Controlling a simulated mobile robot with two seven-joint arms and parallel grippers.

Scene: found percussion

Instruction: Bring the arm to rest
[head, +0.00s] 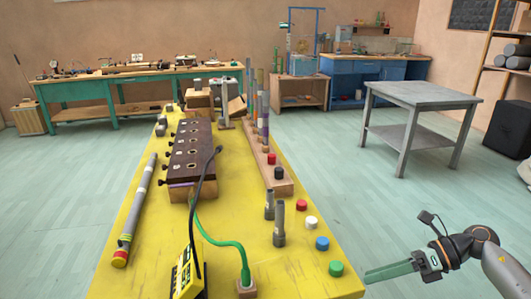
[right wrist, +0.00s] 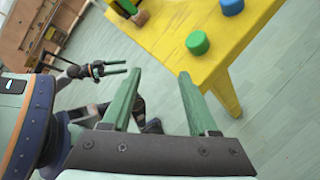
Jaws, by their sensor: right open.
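My right gripper (head: 385,272) is low at the right in the head view, beside the yellow table's near right corner and over the floor. Its green fingers (right wrist: 157,78) stand apart in the right wrist view, with nothing between them. My left gripper (right wrist: 118,68) shows small at the left of the right wrist view, its two fingers apart and empty; it is outside the head view. The yellow table (head: 300,268) is apart from both grippers.
A green cap (head: 336,268), a blue cap (head: 322,243) and a green cable (head: 225,242) lie on the yellow table, near a grey-and-yellow tube (head: 136,212) and a dark-topped box (head: 190,150). A grey table (head: 425,95) stands behind. Floor between is clear.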

